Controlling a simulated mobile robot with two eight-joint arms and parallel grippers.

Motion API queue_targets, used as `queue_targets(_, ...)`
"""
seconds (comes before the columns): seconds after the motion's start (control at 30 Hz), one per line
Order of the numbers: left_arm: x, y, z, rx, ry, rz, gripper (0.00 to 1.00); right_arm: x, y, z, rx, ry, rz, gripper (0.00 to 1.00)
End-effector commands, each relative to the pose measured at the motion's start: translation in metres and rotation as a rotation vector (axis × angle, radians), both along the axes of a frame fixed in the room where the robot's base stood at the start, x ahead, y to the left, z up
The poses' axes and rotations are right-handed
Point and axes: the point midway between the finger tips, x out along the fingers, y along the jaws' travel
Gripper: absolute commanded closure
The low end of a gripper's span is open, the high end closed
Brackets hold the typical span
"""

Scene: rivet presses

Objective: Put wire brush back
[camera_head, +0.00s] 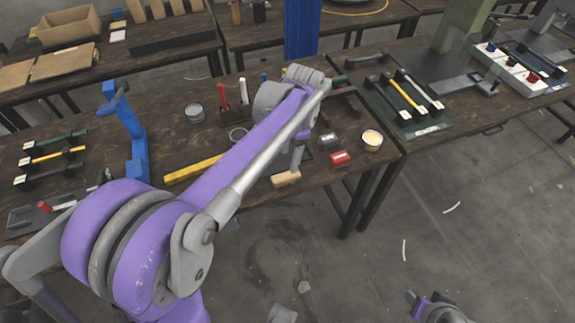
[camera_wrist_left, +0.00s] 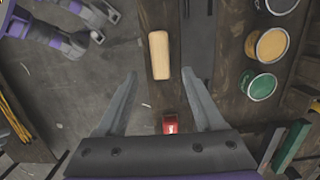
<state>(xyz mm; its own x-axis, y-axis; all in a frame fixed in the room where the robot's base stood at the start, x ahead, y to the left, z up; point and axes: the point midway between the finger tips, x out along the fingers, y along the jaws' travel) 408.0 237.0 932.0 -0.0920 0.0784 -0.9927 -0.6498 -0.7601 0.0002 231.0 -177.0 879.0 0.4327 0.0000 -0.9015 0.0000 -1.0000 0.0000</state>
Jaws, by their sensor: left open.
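A pale wooden block, which looks like the wire brush (camera_head: 286,179), lies at the table's front edge. Its bristles are not visible. In the left wrist view the brush (camera_wrist_left: 159,55) lies ahead of my left gripper (camera_wrist_left: 158,76), between the lines of the two fingers and apart from both. That gripper is open and empty. In the head view my purple arm covers most of it. Part of my right gripper (camera_head: 440,308) shows at the bottom right over the floor, and its jaws cannot be made out.
Green (camera_wrist_left: 258,84) and yellow (camera_wrist_left: 270,45) cans show in the wrist view.

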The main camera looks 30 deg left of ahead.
Motion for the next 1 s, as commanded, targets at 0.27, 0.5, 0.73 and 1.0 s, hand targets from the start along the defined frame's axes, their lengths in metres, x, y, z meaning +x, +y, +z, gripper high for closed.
queue_targets(0.27,-0.005,-0.005,0.023,0.001,-0.02,0.021,0.31,0.0,0.0,0.002,0.0,-0.001,0.0,0.5)
queue_targets(0.5,-0.068,-0.028,0.014,-0.021,-0.212,0.239,0.31,0.0,0.0,0.002,0.0,-0.001,0.0,0.5)
queue_targets(0.73,-0.138,-0.05,-0.021,-0.113,-0.431,0.515,0.31,0.0,0.0,0.002,0.0,-0.001,0.0,0.5)
queue_targets(1.0,-0.175,-0.06,-0.05,-0.197,-0.541,0.679,0.31,0.0,0.0,0.002,0.0,-0.001,0.0,0.5)
